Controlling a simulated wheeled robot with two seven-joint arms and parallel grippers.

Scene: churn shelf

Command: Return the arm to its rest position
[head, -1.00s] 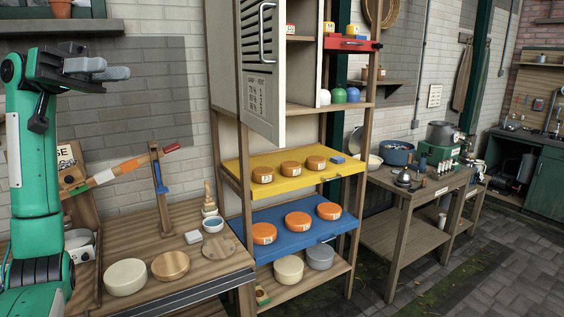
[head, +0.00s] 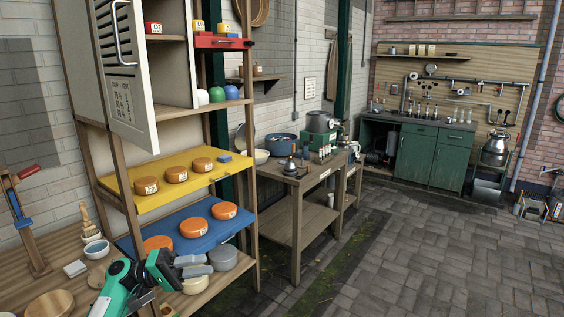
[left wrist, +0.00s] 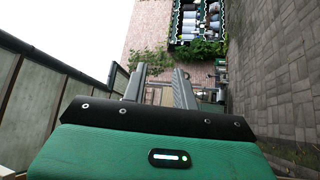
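My left arm comes in from the bottom left of the head view. Its green wrist and dark gripper (head: 194,266) are low in front of the shelf, overlapping the edge of the blue shelf board (head: 205,235) in the picture. In the left wrist view the two grey fingers (left wrist: 159,88) stand apart with nothing between them, so the gripper is open and empty. My right gripper is in neither view.
Orange cheese wheels (head: 192,227) sit on the blue board, others on the yellow board (head: 150,200). A cabinet door (head: 125,80) hangs open above. A wooden worktable (head: 310,185) stands to the right. The paved floor (head: 420,250) beyond is clear.

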